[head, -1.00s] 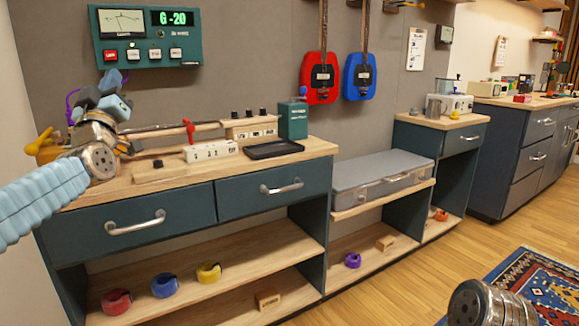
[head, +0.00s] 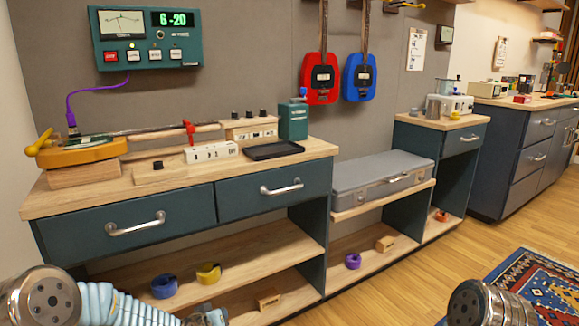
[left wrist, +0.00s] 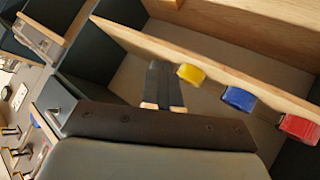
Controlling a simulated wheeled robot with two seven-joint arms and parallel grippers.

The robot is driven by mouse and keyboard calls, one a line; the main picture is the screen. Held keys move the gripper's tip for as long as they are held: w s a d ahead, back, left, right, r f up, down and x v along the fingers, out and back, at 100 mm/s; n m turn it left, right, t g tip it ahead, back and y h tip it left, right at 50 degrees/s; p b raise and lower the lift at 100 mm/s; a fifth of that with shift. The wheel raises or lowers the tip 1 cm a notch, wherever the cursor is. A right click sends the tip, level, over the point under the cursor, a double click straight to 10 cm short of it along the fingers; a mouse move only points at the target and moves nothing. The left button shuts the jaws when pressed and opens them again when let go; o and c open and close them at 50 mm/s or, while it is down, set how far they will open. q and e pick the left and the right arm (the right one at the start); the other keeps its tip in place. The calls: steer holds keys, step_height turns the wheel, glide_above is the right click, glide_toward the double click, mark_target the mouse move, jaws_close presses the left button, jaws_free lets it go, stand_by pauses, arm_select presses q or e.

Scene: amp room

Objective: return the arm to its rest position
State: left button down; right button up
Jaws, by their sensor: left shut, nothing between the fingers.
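My left arm (head: 110,302) crosses the bottom left corner of the head view, below the bench top. My left gripper (head: 207,316) is at the bottom edge of that view, partly cut off, in front of the lower shelf. In the left wrist view my left gripper (left wrist: 163,100) is shut and empty, with the shelf behind it. A round metal joint of my own shows at the bottom right of the head view. My right gripper is out of view.
The workbench (head: 190,185) holds a yellow-orange tool (head: 80,152), a power strip (head: 210,151) and a black tray (head: 273,150). Blue (head: 164,286) and yellow (head: 208,273) coils lie on the lower shelf (head: 255,258); a red coil (left wrist: 299,127) shows in the wrist view.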

arm_select(q)
steer(key=s+d+f+g, duration=0.2)
steer(key=s+f, duration=0.4)
steer(key=s, duration=0.4)
steer(key=s+d+f+g+h, duration=0.1)
steer(key=s+d+f+g, duration=0.2)
steer(key=s+f, duration=0.3)
steer(key=s+d+f+m+g, duration=0.1)
steer(key=s+f+g, duration=0.3)
steer(key=s, duration=1.1)
step_height(320, 180, down, 3)
steer(key=shift+s+d+r+g, duration=0.1)
steer(key=shift+s+d+g, duration=0.1)
steer(key=shift+d+g, duration=0.35)
